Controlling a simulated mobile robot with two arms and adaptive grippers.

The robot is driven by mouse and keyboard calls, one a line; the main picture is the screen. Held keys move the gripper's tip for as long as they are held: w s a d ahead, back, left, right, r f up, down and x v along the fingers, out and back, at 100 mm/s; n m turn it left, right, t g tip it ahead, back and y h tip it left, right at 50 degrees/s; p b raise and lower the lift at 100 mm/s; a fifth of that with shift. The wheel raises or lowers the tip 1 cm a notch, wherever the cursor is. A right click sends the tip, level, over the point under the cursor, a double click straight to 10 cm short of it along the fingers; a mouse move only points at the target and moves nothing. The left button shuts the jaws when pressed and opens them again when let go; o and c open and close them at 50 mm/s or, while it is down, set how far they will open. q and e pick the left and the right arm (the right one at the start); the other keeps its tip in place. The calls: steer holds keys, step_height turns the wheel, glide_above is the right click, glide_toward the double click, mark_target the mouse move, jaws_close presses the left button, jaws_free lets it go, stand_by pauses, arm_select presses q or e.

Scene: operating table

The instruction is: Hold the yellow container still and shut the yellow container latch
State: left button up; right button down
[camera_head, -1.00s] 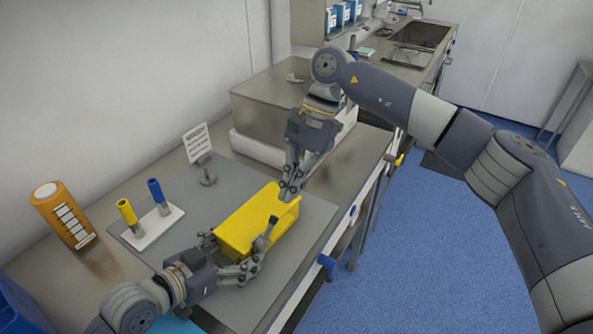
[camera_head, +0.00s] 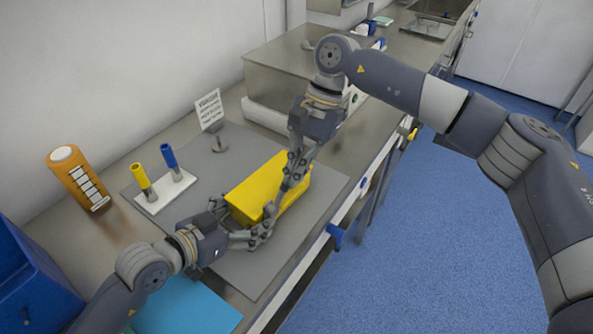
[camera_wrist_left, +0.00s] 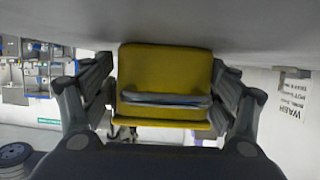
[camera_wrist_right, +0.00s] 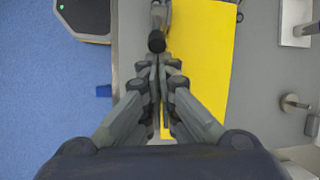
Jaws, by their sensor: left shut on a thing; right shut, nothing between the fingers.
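The yellow container (camera_head: 252,187) sits on a grey mat on the steel counter. My left gripper (camera_head: 245,216) is shut on its near end, one finger on each side. In the left wrist view the container (camera_wrist_left: 165,65) fills the gap between the fingers, with a grey bar (camera_wrist_left: 165,99) across it. My right gripper (camera_head: 277,200) is shut with nothing between its fingers, pointing down at the container's right side. In the right wrist view a dark round-ended piece (camera_wrist_right: 156,41), perhaps the latch, is at the fingertips beside the yellow top (camera_wrist_right: 207,65). Contact is unclear.
A white holder (camera_head: 166,194) with a yellow and a blue tube stands left of the container. An orange bottle (camera_head: 76,178), a sign (camera_head: 209,110) and a steel box (camera_head: 285,75) stand along the wall side. Bare mat (camera_head: 235,268) lies in front.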

steer(key=shift+s+a+r+t+h, duration=0.1)
steer(key=shift+s+r+t+h, duration=0.05)
steer(key=shift+r+t+h, duration=0.15)
steer(key=shift+s+a+r+t+h, duration=0.3)
steer(key=shift+r+t+h, duration=0.15)
steer(key=shift+t, duration=0.05)
steer(key=shift+s+a+r+t+h, duration=0.25)
steer(key=shift+r+t+h, duration=0.15)
steer(key=shift+t+h, duration=0.1)
steer(key=shift+s+a+r, duration=0.65)
steer(key=shift+s+r, duration=0.05)
steer(key=shift+s+a+r, duration=0.35)
steer(key=shift+s+a, duration=0.25)
steer(key=shift+s, duration=0.05)
steer(key=shift+s+a, duration=0.1)
step_height(320, 180, up, 9)
steer(key=s+a, duration=0.1)
steer(key=s, duration=0.1)
steer(key=shift+s+a+r, duration=0.15)
steer(key=shift+s+a, duration=0.05)
steer(key=shift+s, duration=0.1)
steer(key=c, duration=2.4)
jaws_free()
